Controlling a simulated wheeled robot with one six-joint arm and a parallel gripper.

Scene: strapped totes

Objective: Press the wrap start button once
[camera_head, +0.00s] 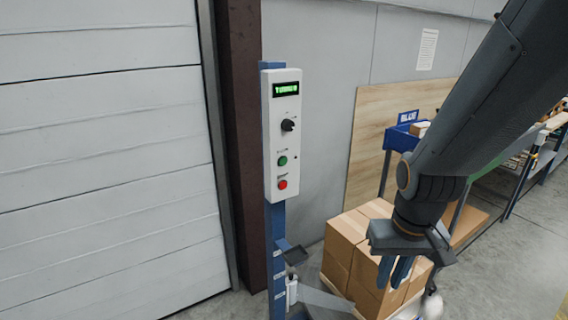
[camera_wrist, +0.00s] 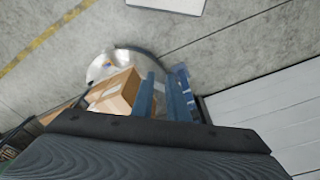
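The white control panel (camera_head: 270,140) is mounted on a blue post (camera_head: 277,245) left of centre in the head view. It carries a green button (camera_head: 282,161), with a red button (camera_head: 282,184) below it and a black knob (camera_head: 288,125) above. A lit green display (camera_head: 286,88) is at the top. The button labels are too small to read. My gripper (camera_head: 394,272) is to the right of and below the panel, apart from it, pointing down. In the wrist view its two blue fingers (camera_wrist: 164,98) stand apart with nothing held between them. The panel's buttons do not show in the wrist view.
Stacked cartons (camera_head: 352,228) stand behind and below my gripper; they also show in the wrist view (camera_wrist: 116,92). A white shutter door (camera_head: 100,150) and a dark brown column (camera_head: 240,140) are left of the panel. A blue cart (camera_head: 400,138) stands at right.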

